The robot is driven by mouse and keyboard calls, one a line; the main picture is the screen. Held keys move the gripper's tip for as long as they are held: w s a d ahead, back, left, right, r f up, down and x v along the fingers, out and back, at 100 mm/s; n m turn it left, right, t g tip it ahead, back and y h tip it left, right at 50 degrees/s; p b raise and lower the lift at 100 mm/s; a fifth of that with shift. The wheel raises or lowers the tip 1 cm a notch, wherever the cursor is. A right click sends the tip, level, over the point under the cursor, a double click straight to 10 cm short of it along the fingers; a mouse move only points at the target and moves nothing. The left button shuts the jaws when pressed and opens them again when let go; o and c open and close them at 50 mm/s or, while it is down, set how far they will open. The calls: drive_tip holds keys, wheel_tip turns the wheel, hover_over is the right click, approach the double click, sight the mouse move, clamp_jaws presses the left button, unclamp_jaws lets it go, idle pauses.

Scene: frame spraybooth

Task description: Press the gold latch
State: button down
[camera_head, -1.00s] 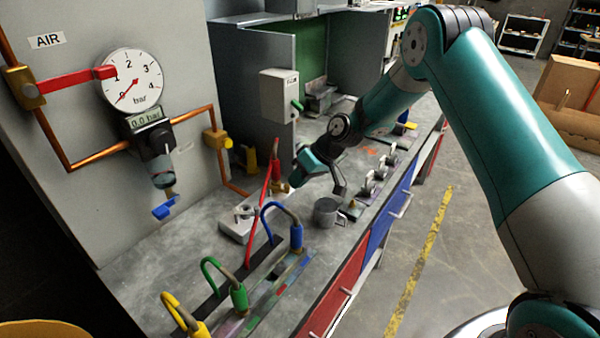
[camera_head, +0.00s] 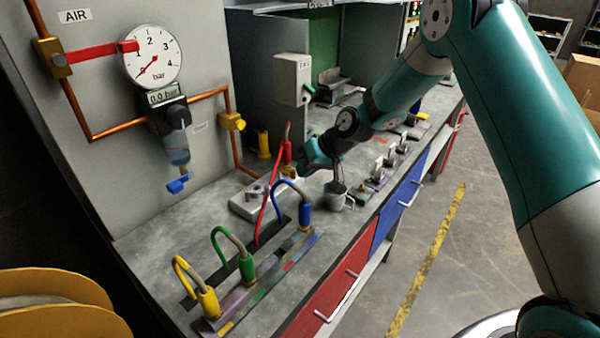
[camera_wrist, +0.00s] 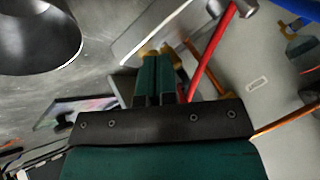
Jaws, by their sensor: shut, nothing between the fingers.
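In the head view my gripper (camera_head: 300,166) is low over the bench, beside the gold part. I cannot tell whether the fingertips touch it.
A metal mug (camera_head: 341,201) stands close under my wrist. The red hose (camera_head: 274,190) rises next to the gripper; a pale block (camera_head: 246,208) lies left of it. Blue (camera_head: 305,215), green (camera_head: 247,268) and yellow (camera_head: 208,302) connectors stand nearer. A gauge panel (camera_head: 150,55) is at left.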

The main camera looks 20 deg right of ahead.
drive_tip(key=shift+s+a+f+b, duration=0.15)
drive_tip(key=shift+s+a+b, duration=0.3)
drive_tip(key=shift+a+b, duration=0.15)
drive_tip(key=shift+s+a, duration=0.15)
drive_tip(key=shift+a, duration=0.3)
drive_tip(key=shift+w+d, duration=0.45)
drive_tip(key=shift+w, duration=0.3)
